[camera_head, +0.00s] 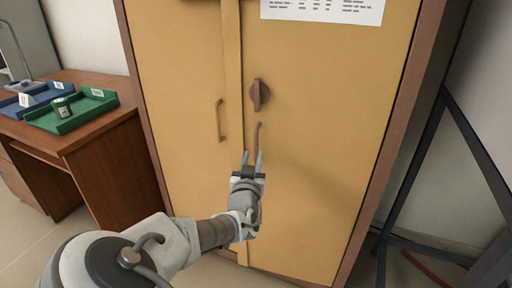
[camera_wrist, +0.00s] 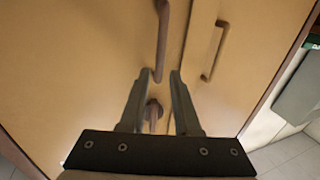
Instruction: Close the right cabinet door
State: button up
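The tan cabinet's right door (camera_head: 320,130) fills the middle of the head view and looks flush or nearly so; I cannot tell whether a small gap remains. It carries a curved brown handle (camera_head: 257,138) and a round brown knob (camera_head: 259,95) above it. My gripper (camera_head: 253,157) is in front of this door, fingers apart. In the wrist view my gripper (camera_wrist: 161,75) has one end of the handle (camera_wrist: 162,35) showing between its fingertips; contact is unclear.
The left door (camera_head: 180,90) has its own handle (camera_head: 220,120) and looks shut. A wooden desk (camera_head: 100,130) with a green tray (camera_head: 75,122) and blue tray (camera_head: 35,98) stands left. A dark metal frame (camera_head: 410,165) stands right of the cabinet.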

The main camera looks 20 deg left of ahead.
aim_at(256, 144)
jog(key=b+x, duration=0.1)
jog(key=x, duration=0.7)
jog(key=shift+w+b, duration=0.1)
jog(key=shift+b, duration=0.2)
grip_shut()
dwell(1.0)
